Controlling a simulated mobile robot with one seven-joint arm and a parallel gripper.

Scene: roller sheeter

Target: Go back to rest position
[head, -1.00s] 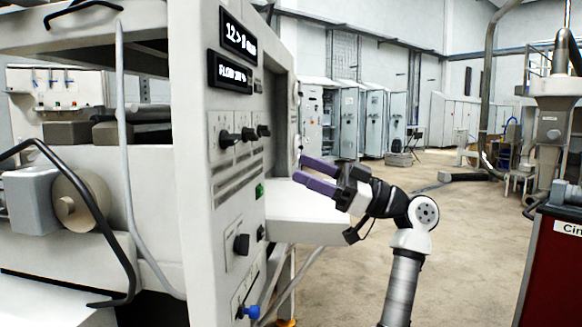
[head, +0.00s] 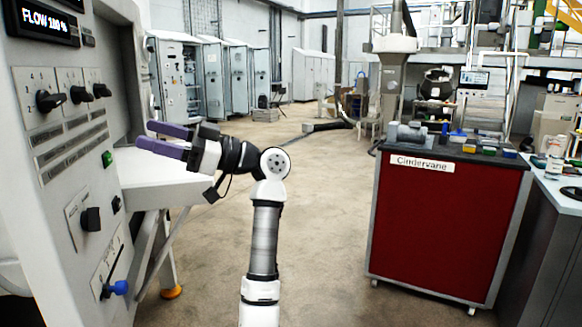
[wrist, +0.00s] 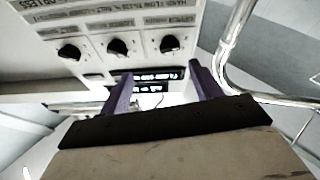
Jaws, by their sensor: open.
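My gripper (head: 168,140) has two purple fingers, held apart with nothing between them. In the head view it points left toward the grey control panel (head: 62,150) of the roller sheeter, in front of the white shelf (head: 150,172). In the wrist view the gripper (wrist: 160,85) shows its two fingers spread, with the panel and its black knobs (wrist: 117,46) beyond. The panel also carries black knobs in the head view (head: 78,95), a green button (head: 107,158) and a blue-tipped lever (head: 118,288). Whether the fingertips touch anything cannot be told, but they look clear.
A red cabinet (head: 440,235) labelled Cindervane stands at the right with small items on top. A dark-sided bench (head: 540,240) is at the far right. Grey lockers (head: 215,80) line the back. The floor (head: 310,200) between is open.

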